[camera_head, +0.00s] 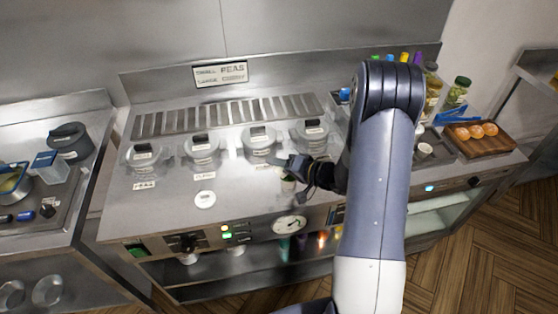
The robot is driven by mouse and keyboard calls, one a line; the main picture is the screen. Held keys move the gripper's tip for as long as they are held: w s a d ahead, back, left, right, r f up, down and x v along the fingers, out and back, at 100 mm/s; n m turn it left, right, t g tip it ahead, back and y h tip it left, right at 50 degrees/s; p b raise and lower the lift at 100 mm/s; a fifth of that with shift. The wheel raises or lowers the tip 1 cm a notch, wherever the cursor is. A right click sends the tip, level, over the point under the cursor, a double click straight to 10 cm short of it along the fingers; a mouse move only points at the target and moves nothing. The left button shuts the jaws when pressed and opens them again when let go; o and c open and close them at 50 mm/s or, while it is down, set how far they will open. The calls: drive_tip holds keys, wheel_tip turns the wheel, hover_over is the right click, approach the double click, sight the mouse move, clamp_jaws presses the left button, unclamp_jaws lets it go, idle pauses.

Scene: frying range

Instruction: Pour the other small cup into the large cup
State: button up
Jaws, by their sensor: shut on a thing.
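My gripper (290,165) is over the steel counter, in front of the lidded containers. It is shut on a small pale thing (288,184), apparently a small cup; the dark fingers partly hide it and I cannot tell its tilt or contents. A round white thing (205,200), perhaps a cup or a lid, is on the counter to the left of my gripper. A white cup (424,150) is at the right, beyond my arm. I cannot tell which of these is the large cup.
Several dark-handled lidded containers (202,148) are set in a row behind my gripper. A sign (220,73) stands at the back. Jars (458,91) and a wooden tray (480,147) with orange round items are at the right.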

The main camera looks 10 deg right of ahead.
drive_tip(key=m, duration=0.1)
drive_tip(key=m+y, duration=0.1)
drive_tip(key=shift+w+d+f+m+y, duration=0.2)
drive_tip(key=shift+m+y, duration=0.1)
drive_tip(key=shift+m, duration=0.1)
drive_tip(key=m, duration=0.1)
drive_tip(key=m+y, duration=0.1)
drive_tip(key=m, duration=0.1)
drive_tip(key=shift+w+d+r+y, duration=0.1)
drive_tip(key=shift+d+y, duration=0.15)
drive_tip(key=shift+y, duration=0.05)
idle(1.2)
